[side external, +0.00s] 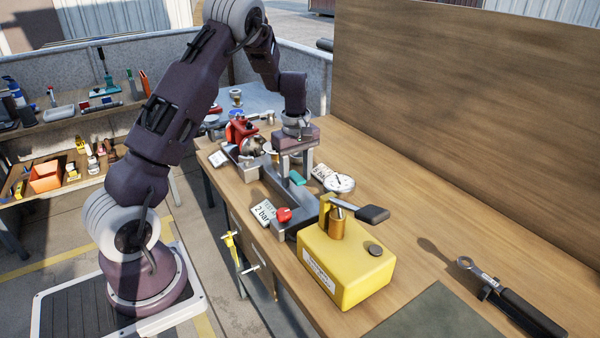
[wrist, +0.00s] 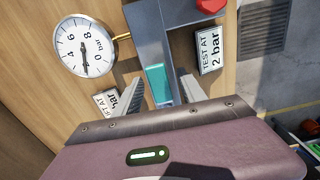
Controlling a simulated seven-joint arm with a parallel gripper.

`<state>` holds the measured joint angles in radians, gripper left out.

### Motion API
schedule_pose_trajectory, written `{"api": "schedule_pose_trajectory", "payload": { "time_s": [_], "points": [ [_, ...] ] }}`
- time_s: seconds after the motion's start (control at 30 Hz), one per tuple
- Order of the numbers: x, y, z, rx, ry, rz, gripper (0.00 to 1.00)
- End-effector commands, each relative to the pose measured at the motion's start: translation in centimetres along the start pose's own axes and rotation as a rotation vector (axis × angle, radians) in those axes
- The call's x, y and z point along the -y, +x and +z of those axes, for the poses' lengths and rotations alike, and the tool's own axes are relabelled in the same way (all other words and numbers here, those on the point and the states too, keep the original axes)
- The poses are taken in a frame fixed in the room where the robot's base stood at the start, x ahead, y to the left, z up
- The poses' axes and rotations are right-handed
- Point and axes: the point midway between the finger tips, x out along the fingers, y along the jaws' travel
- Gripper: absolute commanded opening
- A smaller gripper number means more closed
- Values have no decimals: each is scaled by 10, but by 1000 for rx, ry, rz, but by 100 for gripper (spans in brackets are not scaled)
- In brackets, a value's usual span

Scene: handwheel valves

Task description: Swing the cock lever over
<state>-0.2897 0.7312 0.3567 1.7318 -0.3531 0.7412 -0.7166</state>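The teal cock lever (wrist: 156,84) lies on the grey metal body in the wrist view, between my two finger tips as seen from above. It also shows in the side view (side external: 297,178), just below and beside my fingers. My gripper (side external: 296,172) points down over the body with its fingers apart. In the wrist view my gripper (wrist: 161,76) has one finger on each side of the lever, with visible gaps. I cannot tell exactly how far above the lever the tips are.
A pressure gauge (side external: 339,183), a red knob (side external: 284,214) and a "TEST AT 2 bar" card (side external: 263,212) stand close by. A yellow pump box (side external: 345,262) with a black-handled lever (side external: 372,214) is in front. A torque wrench (side external: 512,300) lies at right.

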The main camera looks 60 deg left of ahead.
Motion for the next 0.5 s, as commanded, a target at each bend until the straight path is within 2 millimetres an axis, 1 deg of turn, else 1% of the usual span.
{"api": "schedule_pose_trajectory", "payload": {
  "time_s": [0.1,0.17,0.5],
  "points": [
    [0,0,0,0,1,0,48],
    [0,-4,0,-1,2,1,48],
    [0,-48,0,-1,2,2,48]
  ]
}}
